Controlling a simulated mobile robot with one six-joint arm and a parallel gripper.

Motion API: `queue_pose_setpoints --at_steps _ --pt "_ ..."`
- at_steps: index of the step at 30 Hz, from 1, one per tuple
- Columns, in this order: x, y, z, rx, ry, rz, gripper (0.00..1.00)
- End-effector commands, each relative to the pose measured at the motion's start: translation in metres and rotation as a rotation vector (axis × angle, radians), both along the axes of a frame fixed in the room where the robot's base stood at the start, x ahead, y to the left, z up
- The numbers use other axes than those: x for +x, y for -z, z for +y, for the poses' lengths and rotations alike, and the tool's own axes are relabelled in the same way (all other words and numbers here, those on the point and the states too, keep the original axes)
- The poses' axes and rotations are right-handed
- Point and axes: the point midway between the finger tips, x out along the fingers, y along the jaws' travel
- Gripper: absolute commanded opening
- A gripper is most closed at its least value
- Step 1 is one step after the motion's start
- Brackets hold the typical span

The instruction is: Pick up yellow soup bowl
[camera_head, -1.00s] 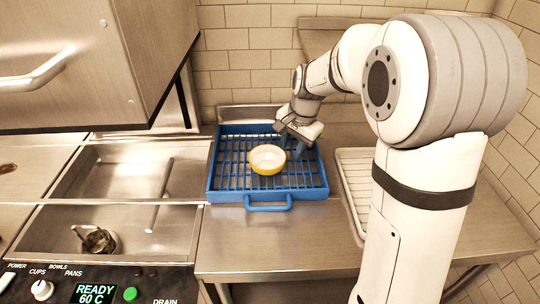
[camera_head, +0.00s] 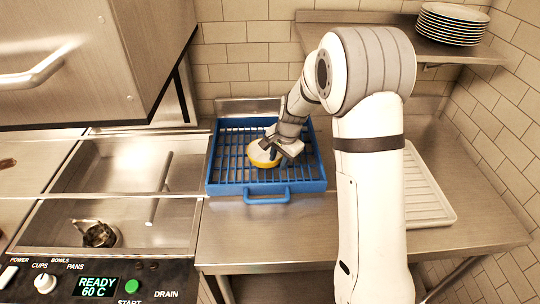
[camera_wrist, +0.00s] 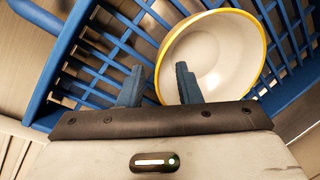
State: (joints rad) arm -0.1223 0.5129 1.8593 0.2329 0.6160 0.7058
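The yellow soup bowl (camera_head: 264,155), white inside with a yellow rim, sits upright in the blue dish rack (camera_head: 213,187). My gripper (camera_head: 270,146) is over the bowl and hides part of it in the head view. In the wrist view the bowl (camera_wrist: 222,50) lies just beyond my fingers (camera_wrist: 160,85). The two fingers are apart with nothing clearly held between them. The right finger overlaps the bowl's near part in the picture, and the left finger is beside its left rim. Whether either touches the bowl cannot be told.
A cream tray (camera_head: 428,192) lies on the steel counter (camera_head: 240,240) right of the rack. A stack of plates (camera_head: 450,24) stands on a wall shelf (camera_head: 400,38). The counter's front is clear.

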Motion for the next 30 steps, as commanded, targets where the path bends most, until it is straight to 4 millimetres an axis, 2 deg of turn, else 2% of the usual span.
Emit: queue_pose_setpoints --at_steps 4,15,30 --pt "-0.0001 0.0 0.0003 0.0 -0.001 0.0 0.3" --pt "-0.0003 -0.0001 0.0005 0.0 -0.002 0.0 0.0" --pt "-0.0003 -0.0007 0.0009 0.0 -0.002 0.0 0.0"
